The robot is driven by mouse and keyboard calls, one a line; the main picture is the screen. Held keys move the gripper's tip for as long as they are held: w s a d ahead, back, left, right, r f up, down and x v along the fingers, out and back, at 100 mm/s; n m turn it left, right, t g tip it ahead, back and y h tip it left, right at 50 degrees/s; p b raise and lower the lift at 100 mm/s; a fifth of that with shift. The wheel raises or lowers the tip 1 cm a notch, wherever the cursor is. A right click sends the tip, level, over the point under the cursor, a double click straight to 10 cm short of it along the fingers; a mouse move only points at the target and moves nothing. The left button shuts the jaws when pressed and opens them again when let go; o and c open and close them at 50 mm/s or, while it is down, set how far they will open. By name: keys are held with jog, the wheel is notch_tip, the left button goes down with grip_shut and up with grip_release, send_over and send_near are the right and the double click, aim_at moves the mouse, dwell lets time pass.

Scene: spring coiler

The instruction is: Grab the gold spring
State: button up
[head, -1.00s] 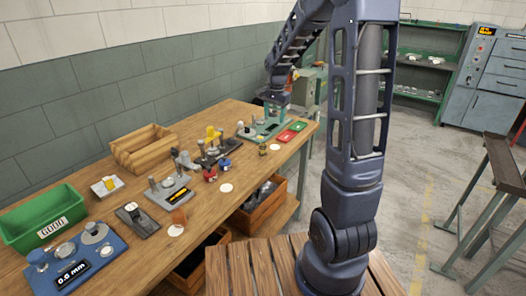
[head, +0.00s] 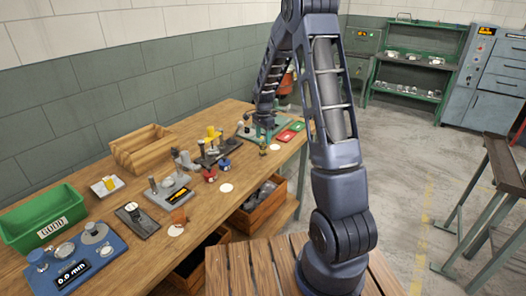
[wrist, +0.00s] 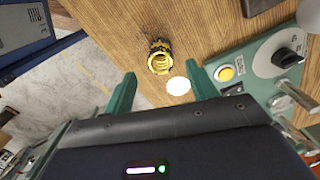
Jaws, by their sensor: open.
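The gold spring (wrist: 160,58) stands on the wooden bench near its edge in the wrist view, just left of a white disc. In the head view the gold spring (head: 262,150) is a small dark-gold shape below my gripper. My gripper (wrist: 158,88) is open, with its two green fingers apart and nothing between them. The spring lies beyond the fingertips, roughly in line with the gap.
A white disc (wrist: 178,86) lies beside the spring. A green device (wrist: 258,75) with a yellow button and dial stands to the right. The bench (head: 140,205) holds several fixtures, a green bin (head: 45,218) and a wooden tray (head: 143,150). Red and green trays lie near the bench's far end.

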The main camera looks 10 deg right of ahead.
aim_at(263, 144)
jog(key=shift+a+f, duration=0.1)
jog(key=shift+f, duration=3.8)
jog(key=c, duration=1.1)
jog(key=shift+r, duration=0.15)
